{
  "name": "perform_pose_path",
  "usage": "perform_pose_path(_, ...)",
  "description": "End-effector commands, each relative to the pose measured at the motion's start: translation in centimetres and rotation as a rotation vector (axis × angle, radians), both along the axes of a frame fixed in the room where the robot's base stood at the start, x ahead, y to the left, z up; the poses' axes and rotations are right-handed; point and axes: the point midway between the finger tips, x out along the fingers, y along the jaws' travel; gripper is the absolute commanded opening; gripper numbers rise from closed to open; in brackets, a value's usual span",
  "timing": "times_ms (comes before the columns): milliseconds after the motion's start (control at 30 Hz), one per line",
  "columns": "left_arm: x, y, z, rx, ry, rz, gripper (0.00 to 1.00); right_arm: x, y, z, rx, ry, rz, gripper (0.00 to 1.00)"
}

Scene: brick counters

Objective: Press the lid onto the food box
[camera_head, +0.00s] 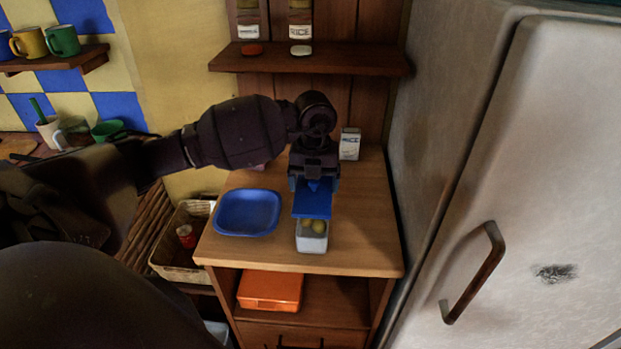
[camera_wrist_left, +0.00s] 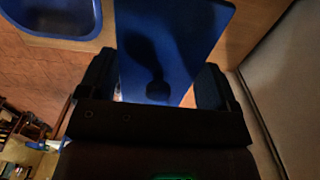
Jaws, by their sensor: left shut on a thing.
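The food box (camera_head: 311,243) is a pale grey box near the counter's front edge, with several round yellow-green items showing in its open front part. The blue lid (camera_head: 312,204) is above the back part of the box, tilted; whether it touches the rim I cannot tell. My left gripper (camera_head: 313,182) is shut on the lid from behind and above. In the left wrist view the lid (camera_wrist_left: 172,45) lies between the two fingers (camera_wrist_left: 155,85) and hides the box. My right gripper is not in view.
A blue tray (camera_head: 247,232) lies left of the box on the wooden counter (camera_head: 365,225). A small white carton (camera_head: 349,144) stands behind. A fridge (camera_head: 520,180) bounds the right side. An orange box (camera_head: 270,290) is on the shelf below, and a basket (camera_head: 176,262) stands at left.

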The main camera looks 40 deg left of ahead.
Motion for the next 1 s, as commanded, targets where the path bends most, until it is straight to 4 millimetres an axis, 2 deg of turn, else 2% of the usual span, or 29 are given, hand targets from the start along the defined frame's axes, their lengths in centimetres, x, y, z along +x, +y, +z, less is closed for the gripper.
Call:
perform_pose_path(267, 0.0, 0.0, -1.3, 0.0, 0.002, -0.002, 0.62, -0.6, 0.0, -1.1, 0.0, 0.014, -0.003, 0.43)
perform_pose_path(667, 0.1, 0.0, -4.5, 0.0, 0.004, -0.002, 0.62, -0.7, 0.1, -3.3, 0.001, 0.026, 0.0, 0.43)
perform_pose_path(1000, 0.1, 0.0, -6.3, 0.001, 0.001, -0.001, 0.62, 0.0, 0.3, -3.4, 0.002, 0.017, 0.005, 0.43)
